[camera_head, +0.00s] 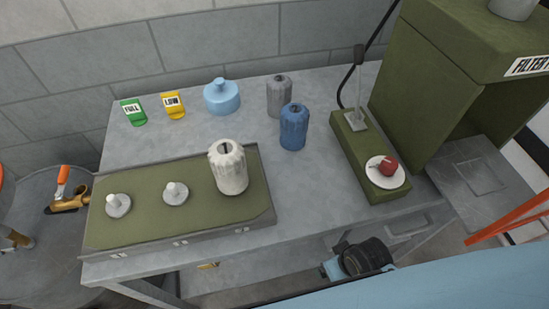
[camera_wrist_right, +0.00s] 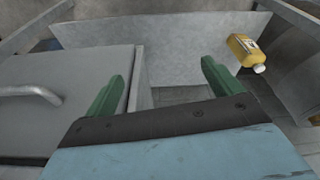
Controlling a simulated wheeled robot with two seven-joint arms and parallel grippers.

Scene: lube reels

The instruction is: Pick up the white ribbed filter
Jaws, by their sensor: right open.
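The white ribbed filter (camera_head: 229,170) stands upright at the right end of the green panel (camera_head: 145,228) on the table in the head view. Its top has a dark slot. My right gripper (camera_wrist_right: 160,82) shows in the right wrist view with two green fingers wide apart and nothing between them. It is low beside a grey drawer front with a handle, away from the filter. The filter is not in the wrist view. In the head view my right wrist is by the table's front edge and its fingertips cannot be made out. My left gripper is not in view.
Two pale pegs on discs (camera_head: 175,194) stand left of the filter. Behind are a grey filter (camera_head: 279,97), a blue filter (camera_head: 294,128) and a light blue container (camera_head: 221,98). A green stand (camera_head: 352,150) is to the right. A yellow bottle (camera_wrist_right: 243,48) lies below.

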